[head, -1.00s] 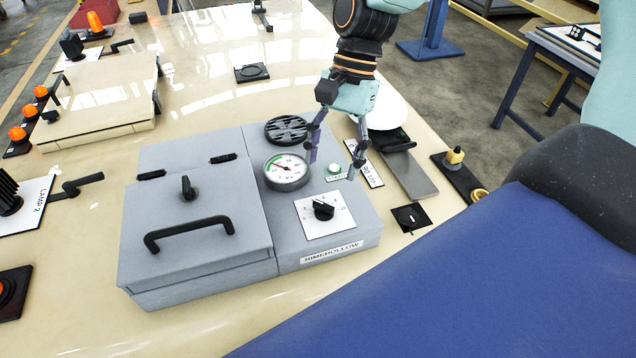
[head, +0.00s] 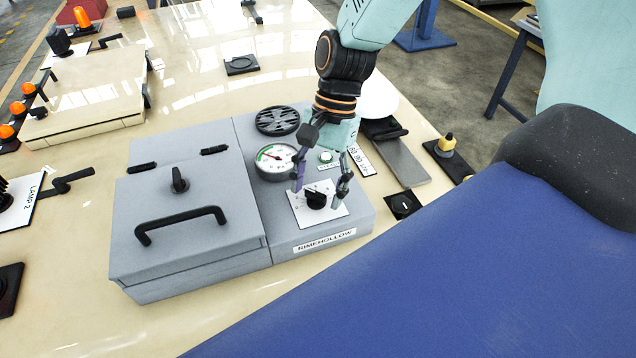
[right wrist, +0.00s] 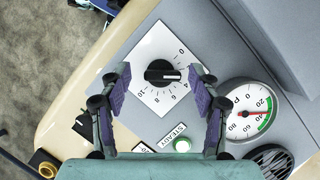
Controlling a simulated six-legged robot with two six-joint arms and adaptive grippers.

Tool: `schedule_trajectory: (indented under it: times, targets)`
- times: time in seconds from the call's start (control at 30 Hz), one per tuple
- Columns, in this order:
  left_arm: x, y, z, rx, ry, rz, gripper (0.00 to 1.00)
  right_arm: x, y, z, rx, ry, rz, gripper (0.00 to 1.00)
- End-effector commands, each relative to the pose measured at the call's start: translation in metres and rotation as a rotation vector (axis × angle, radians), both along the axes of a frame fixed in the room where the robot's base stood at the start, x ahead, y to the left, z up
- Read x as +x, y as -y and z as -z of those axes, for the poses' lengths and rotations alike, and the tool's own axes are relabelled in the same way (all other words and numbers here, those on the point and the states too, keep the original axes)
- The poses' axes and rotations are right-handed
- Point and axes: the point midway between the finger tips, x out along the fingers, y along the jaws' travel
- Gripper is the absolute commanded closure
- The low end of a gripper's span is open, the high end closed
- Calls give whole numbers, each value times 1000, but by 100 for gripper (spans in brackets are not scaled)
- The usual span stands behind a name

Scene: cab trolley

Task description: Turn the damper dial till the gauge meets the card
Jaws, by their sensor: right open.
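The damper dial (head: 316,200) is a black knob on a white numbered plate at the front of the grey RIMEHOLLOW box. In the right wrist view the knob (right wrist: 162,73) has its white mark toward the right, near 4. The round gauge (head: 277,161) has a green arc and a red needle; in the right wrist view the gauge (right wrist: 247,110) shows the needle near 20 to 40. My right gripper (head: 321,193) is open, its fingers on either side of the dial, apart from it. A white card (head: 361,160) with printed figures lies beside the box, partly hidden. My left gripper is not in view.
A green STEADY lamp (head: 326,157) and a round black vent (head: 277,120) sit by the gauge. A lidded compartment with a black handle (head: 180,225) fills the box's left. A black switch (head: 403,205) lies on the table to the right.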

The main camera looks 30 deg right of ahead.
Motion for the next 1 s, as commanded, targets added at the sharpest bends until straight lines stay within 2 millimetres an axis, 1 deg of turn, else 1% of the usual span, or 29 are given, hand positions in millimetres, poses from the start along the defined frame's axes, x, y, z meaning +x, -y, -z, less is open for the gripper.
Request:
schedule_trajectory:
  times: [0.07,0.67,0.7,1.0]
  targets:
    - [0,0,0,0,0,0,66,1,0,0,0,0,0,39]
    - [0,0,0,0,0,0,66,1,0,-1,0,0,-1,90]
    - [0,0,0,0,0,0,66,1,0,-1,0,0,-1,92]
    - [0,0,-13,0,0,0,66,2,0,-2,-2,-1,-106,92]
